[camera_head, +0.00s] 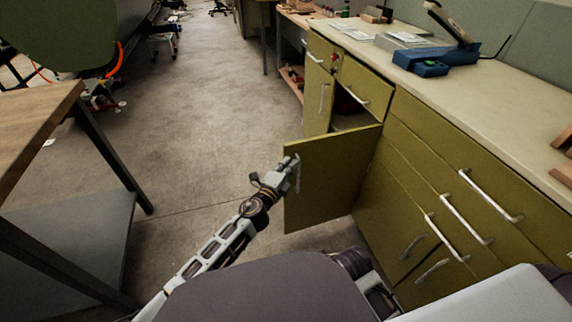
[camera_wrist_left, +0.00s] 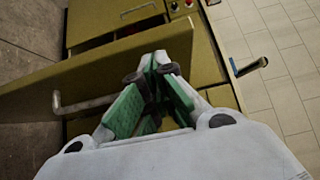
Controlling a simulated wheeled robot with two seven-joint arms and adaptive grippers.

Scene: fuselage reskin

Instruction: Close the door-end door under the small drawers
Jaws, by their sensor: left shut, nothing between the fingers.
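The olive cabinet door (camera_head: 328,180) stands swung open, out from the cabinet front into the aisle, under a small drawer (camera_head: 365,88). Its dark opening (camera_head: 350,108) shows behind the door's top edge. The door's metal handle (camera_head: 298,174) is at its free edge. My left gripper (camera_head: 291,166) is at that free edge, next to the handle; I cannot tell whether it touches. In the left wrist view the gripper's green-padded fingers (camera_wrist_left: 152,75) are shut and empty in front of the door panel (camera_wrist_left: 115,62), with the handle (camera_wrist_left: 75,106) to their left. My right gripper is not in view.
The counter (camera_head: 470,110) above the cabinets carries a blue device (camera_head: 420,62) and papers (camera_head: 352,30). More drawers and doors with handles (camera_head: 465,218) run to the right. A wooden-topped table (camera_head: 35,115) stands left. The aisle floor (camera_head: 210,95) between is clear.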

